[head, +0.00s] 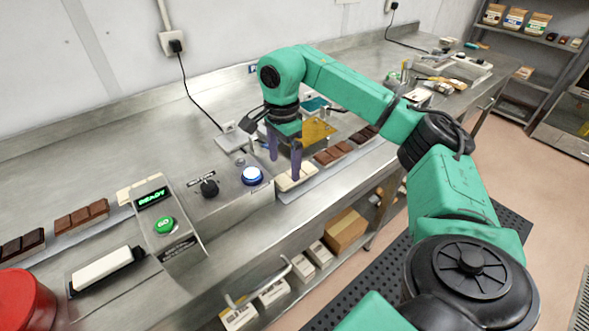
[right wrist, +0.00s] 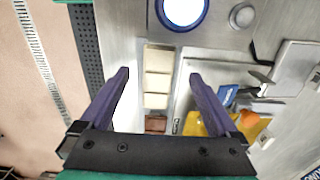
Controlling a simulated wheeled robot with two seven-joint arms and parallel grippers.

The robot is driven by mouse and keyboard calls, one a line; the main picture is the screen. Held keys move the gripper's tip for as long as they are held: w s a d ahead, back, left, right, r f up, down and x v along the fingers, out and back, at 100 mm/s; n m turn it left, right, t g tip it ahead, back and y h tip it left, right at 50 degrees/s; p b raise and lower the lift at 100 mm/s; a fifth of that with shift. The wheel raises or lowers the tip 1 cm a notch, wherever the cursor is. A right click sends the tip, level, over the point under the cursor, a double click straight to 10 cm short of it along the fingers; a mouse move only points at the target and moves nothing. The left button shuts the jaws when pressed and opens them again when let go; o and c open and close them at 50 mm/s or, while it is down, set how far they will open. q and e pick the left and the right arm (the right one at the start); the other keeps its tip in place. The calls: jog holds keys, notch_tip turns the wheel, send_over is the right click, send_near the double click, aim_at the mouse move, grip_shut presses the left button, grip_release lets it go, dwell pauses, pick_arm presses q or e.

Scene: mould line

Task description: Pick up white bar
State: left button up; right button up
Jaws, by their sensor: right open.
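A white bar (head: 299,179) with several segments lies on the light strip along the bench's front, beside the blue-lit button. In the right wrist view the white bar (right wrist: 158,75) lies lengthwise between my finger tips, seen from above. My right gripper (head: 285,167) is open and empty, pointing down over the bar; its two purple fingers also show in the right wrist view (right wrist: 159,74), one on each side of the bar. One finger hides part of the bar in the head view. How far the tips are above the bench I cannot tell. My left gripper is not in view.
The blue-lit button (head: 252,176) is close left of the gripper. Brown bars (head: 333,154) lie along the strip to the right. A yellow board (head: 318,132) stands behind. Another white bar (head: 102,269) sits in a black holder at lower left, by a green GO button (head: 165,225).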

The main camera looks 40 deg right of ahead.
aim_at(286, 179)
notch_tip(286, 179, down, 3)
jog(key=shift+s+r+p, duration=0.1)
jog(key=shift+s+p, duration=0.05)
jog(key=shift+p, duration=0.2)
jog(key=shift+f, duration=0.4)
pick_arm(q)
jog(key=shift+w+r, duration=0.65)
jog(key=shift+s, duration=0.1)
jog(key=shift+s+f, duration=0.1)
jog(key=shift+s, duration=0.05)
pick_arm(e)
jog(key=shift+f, duration=0.25)
jog(key=c, duration=1.5)
jog(key=shift+o, duration=0.2)
